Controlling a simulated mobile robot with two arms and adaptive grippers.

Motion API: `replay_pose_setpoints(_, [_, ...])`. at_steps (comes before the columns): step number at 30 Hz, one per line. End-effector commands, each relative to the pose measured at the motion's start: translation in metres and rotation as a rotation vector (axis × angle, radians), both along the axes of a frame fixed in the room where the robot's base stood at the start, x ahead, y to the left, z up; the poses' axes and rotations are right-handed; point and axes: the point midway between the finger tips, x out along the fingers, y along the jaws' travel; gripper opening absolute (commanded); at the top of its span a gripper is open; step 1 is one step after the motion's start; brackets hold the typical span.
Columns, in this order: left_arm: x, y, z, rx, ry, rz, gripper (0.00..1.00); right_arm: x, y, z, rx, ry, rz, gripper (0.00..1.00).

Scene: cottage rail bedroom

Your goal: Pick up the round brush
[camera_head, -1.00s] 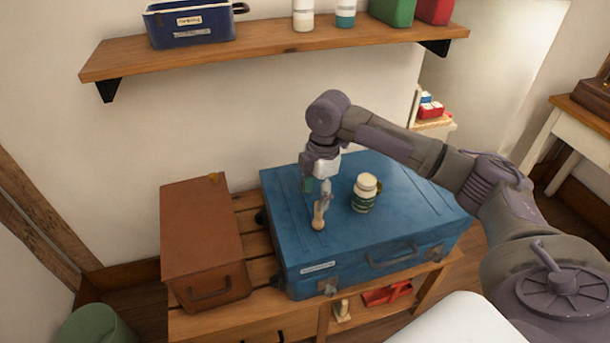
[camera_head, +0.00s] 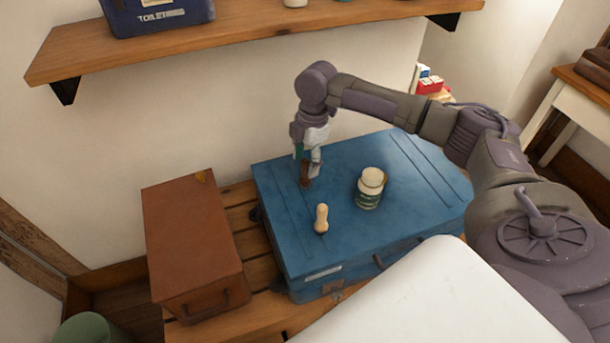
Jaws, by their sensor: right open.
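A small pale, wooden-looking piece with a rounded top (camera_head: 321,218) stands on the lid of the blue suitcase (camera_head: 400,215). A small brown thing (camera_head: 305,183) shows at the tips of my right gripper (camera_head: 307,174), partly hidden by the fingers. I cannot tell for sure which of the two is the round brush. My right gripper is open and points down over the left rear part of the lid, behind the pale piece and clear of it. Whether its fingers touch the brown thing is unclear. My left gripper is not in view.
A brown case (camera_head: 190,240) lies left of the suitcase on a slatted wooden bench (camera_head: 262,268). A wall shelf (camera_head: 250,38) runs above, holding a blue box (camera_head: 160,14).

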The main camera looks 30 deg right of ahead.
Motion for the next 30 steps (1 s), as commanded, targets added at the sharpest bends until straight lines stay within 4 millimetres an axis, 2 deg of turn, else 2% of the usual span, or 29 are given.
replay_pose_setpoints(5, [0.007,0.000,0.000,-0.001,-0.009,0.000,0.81,0.000,0.002,-0.015,0.001,0.000,0.001,0.61])
replay_pose_setpoints(11, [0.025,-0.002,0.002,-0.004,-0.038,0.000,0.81,-0.001,0.003,-0.039,0.000,0.002,0.000,0.61])
replay_pose_setpoints(16, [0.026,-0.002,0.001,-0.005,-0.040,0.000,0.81,-0.001,0.005,-0.061,0.000,0.001,0.000,0.61])
replay_pose_setpoints(25, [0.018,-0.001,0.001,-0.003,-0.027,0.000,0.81,-0.001,0.006,-0.066,0.000,-0.001,0.001,0.61])
replay_pose_setpoints(30, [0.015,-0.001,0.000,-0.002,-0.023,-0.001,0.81,-0.001,0.006,-0.066,0.000,-0.001,0.001,0.34])
